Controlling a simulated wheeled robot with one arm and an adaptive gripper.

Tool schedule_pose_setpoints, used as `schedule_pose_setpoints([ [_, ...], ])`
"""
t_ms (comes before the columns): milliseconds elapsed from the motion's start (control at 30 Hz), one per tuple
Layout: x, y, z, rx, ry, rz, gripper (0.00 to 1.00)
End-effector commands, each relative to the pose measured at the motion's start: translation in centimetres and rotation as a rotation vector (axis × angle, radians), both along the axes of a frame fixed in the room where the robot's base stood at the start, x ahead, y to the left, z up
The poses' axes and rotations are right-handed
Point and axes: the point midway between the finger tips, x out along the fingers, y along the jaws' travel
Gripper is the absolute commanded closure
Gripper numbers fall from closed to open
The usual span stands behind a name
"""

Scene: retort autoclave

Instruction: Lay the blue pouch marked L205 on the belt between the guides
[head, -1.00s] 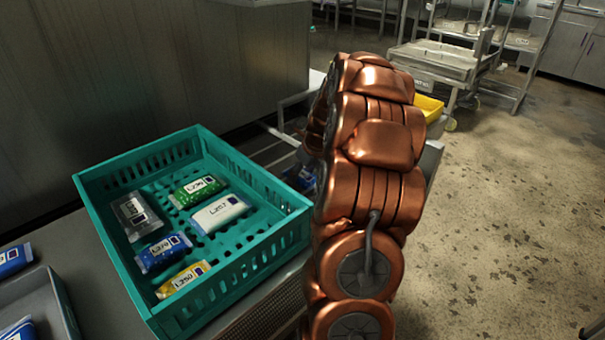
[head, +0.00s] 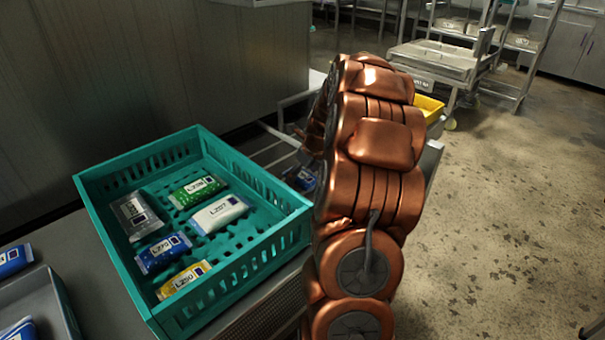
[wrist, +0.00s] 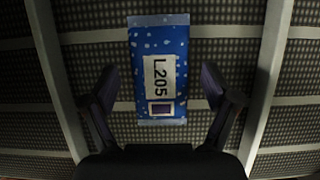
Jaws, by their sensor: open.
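The blue pouch marked L205 (wrist: 158,68) lies flat on the dark ribbed belt (wrist: 215,70) in the wrist view. It lies lengthwise between the two pale guides (wrist: 262,75), apart from both. My gripper (wrist: 160,95) is open, with one finger on each side of the pouch's lower part and a gap on both sides. In the head view, a blue pouch (head: 300,178) shows partly behind my arm; its label cannot be read there.
A teal crate (head: 125,270) holds several pouches, among them a green, a white and a yellow one. A grey tray (head: 60,300) with blue pouches stands at the left edge. A yellow bin (head: 428,106) is beyond my arm. Open floor lies to the right.

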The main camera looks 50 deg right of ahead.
Motion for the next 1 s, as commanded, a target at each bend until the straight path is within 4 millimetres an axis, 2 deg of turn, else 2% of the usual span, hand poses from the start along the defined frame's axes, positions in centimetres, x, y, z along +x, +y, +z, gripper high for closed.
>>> schedule_pose_setpoints([
  [267,-0.7,0.0,1.8,-0.001,0.0,0.0,0.13],
  [800,-4.2,-0.1,10.6,-0.005,-0.003,-0.001,0.13],
  [1000,-4.6,0.1,11.4,-0.001,0.0,0.001,0.13],
])
